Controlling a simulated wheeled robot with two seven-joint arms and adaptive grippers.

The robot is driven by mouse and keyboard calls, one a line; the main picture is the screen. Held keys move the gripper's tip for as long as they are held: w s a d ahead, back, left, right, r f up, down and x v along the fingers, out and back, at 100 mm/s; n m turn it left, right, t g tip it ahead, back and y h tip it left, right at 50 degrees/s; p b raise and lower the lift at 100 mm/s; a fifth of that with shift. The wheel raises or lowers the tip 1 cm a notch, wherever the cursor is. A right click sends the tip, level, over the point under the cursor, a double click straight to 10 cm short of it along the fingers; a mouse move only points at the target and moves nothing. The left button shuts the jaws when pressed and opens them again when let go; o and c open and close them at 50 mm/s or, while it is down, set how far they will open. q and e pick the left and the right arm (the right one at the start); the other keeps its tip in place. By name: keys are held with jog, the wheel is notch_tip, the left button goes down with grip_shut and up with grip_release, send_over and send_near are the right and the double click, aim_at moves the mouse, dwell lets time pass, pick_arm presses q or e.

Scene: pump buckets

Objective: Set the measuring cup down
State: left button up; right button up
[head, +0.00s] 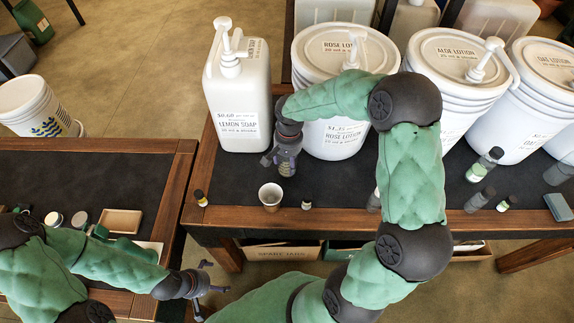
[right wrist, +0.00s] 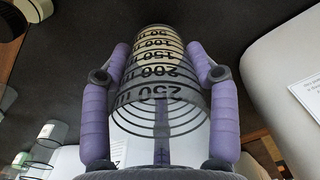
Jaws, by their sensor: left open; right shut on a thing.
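The measuring cup (right wrist: 160,95) is clear, with dark rings and millilitre numbers. In the right wrist view it sits between the two purple fingers of my right gripper (right wrist: 163,75), which is shut on it. In the head view my right gripper (head: 277,163) is in front of the lemon soap jug (head: 238,105), low over the dark mat of the right table (head: 340,216). My left gripper (head: 205,281) is open and empty, near the left table's right edge.
A yellow-labelled bottle (head: 201,198) is to the left. The rose lotion bucket (head: 335,135) stands behind right. Mat between yellow-labelled bottle and beige cup is clear.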

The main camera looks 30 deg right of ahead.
jog(key=shift+f, duration=1)
jog(key=shift+f, duration=0.15)
jog(key=o, duration=1.3)
jog(key=r+p, duration=0.2)
jog(key=r, duration=0.4)
jog(key=r+p, duration=0.2)
jog(key=r, duration=0.4)
jog(key=shift+s+d+r, duration=0.1)
jog(key=shift+d+r, duration=0.1)
